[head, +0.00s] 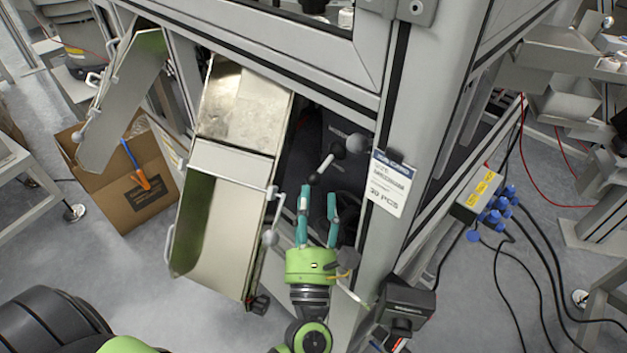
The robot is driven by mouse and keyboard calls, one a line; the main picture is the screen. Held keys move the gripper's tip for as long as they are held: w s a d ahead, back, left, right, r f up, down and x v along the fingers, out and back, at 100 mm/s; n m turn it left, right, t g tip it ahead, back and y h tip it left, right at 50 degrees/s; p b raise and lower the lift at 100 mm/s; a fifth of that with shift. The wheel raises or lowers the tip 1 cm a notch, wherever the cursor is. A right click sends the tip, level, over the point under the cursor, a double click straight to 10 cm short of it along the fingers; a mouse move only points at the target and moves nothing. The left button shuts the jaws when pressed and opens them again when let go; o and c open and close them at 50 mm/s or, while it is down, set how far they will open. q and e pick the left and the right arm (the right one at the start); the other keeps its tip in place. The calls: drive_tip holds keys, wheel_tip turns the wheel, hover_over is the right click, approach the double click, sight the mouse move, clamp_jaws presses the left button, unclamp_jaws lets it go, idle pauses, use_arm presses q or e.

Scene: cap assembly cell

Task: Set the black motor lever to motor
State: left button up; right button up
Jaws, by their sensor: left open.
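A lever (326,164) with a pale rod and black ends shows inside the dark opening of the frame, at the upper middle of the head view. A grey ball (356,143) sits just right of its upper black end. The lever's setting is too small to read. My left gripper (319,193) is just below the lever, its two teal fingers apart and pointing up toward it. Nothing shows between the fingers, and I cannot tell whether they touch the lever. My right gripper is not in view.
A tilted metal chute (217,221) stands close left of my gripper. A frame post with a white label card (389,184) stands close right. A cardboard box (140,209) is on the floor at left. A yellow-labelled connector box (478,196) with black cables is at right.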

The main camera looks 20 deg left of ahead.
sight(313, 186)
use_arm(q)
drive_tip(key=shift+x, duration=0.8)
drive_tip(key=shift+w+a+r+p, duration=0.1)
drive_tip(key=shift+w+r+p, duration=0.1)
drive_tip(key=shift+w+p, duration=0.1)
drive_tip(key=shift+w+a, duration=0.15)
drive_tip(key=shift+w, duration=0.2)
clamp_jaws()
drive_tip(key=shift+r, duration=0.1)
drive_tip(key=r+m+p, duration=0.1)
drive_tip(key=p, duration=0.2)
drive_tip(key=shift+s+r+h, duration=0.1)
drive_tip(key=shift+s+h, duration=0.05)
drive_tip(key=shift+h, duration=0.15)
drive_tip(key=shift+g+p, duration=0.3)
drive_tip(key=shift+p, duration=0.3)
drive_tip(key=shift+f, duration=0.2)
unclamp_jaws()
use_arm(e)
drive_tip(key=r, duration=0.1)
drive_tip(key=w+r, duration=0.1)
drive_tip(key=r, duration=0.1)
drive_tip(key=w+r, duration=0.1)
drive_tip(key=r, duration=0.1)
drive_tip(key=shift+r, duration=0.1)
use_arm(q)
drive_tip(key=shift+s+f, duration=0.1)
drive_tip(key=shift+s, duration=0.05)
